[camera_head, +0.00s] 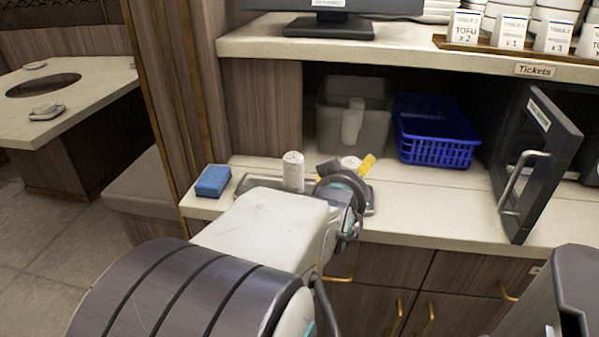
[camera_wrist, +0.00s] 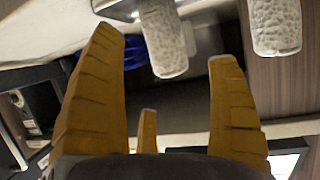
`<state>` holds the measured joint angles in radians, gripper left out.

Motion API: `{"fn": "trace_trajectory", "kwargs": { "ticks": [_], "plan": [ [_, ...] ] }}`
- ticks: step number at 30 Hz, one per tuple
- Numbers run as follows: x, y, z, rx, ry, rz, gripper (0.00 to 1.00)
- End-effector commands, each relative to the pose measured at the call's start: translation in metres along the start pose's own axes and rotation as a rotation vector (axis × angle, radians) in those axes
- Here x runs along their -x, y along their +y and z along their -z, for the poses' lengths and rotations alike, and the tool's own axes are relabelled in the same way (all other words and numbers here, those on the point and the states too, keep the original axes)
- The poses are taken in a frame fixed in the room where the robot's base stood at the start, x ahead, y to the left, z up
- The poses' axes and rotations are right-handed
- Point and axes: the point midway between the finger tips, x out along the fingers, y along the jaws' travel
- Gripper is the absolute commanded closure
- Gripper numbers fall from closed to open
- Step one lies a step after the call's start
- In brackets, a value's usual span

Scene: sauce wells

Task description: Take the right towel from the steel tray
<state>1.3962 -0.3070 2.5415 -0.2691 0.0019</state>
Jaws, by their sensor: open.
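Two rolled white textured towels stand on the steel tray (camera_head: 243,186) on the counter. The left towel (camera_head: 293,171) is upright in clear view. The right towel (camera_head: 348,162) is mostly hidden behind my gripper (camera_head: 349,170). The wrist view looks upside down. There the right towel (camera_wrist: 162,38) hangs from the top between the yellow fingers of my gripper (camera_wrist: 165,46), and the left towel (camera_wrist: 275,24) is outside them at the right. My fingers are spread; I cannot tell whether they touch the towel.
A blue sponge (camera_head: 212,181) lies left of the tray. A grey bin (camera_head: 353,118) and a blue basket (camera_head: 437,131) stand behind. An open dark door (camera_head: 537,165) is at the right. A shelf (camera_head: 420,52) overhangs the back; the counter right of the tray is clear.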

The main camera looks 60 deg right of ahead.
Motion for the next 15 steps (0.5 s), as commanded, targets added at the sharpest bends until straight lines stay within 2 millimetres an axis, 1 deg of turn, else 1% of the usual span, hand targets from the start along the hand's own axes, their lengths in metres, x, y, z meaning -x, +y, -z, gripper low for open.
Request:
{"fn": "trace_trajectory", "kwargs": {
  "ticks": [15],
  "plan": [
    [-0.026,0.002,0.0,-0.001,0.0,-0.004,0.18]
  ]
}}
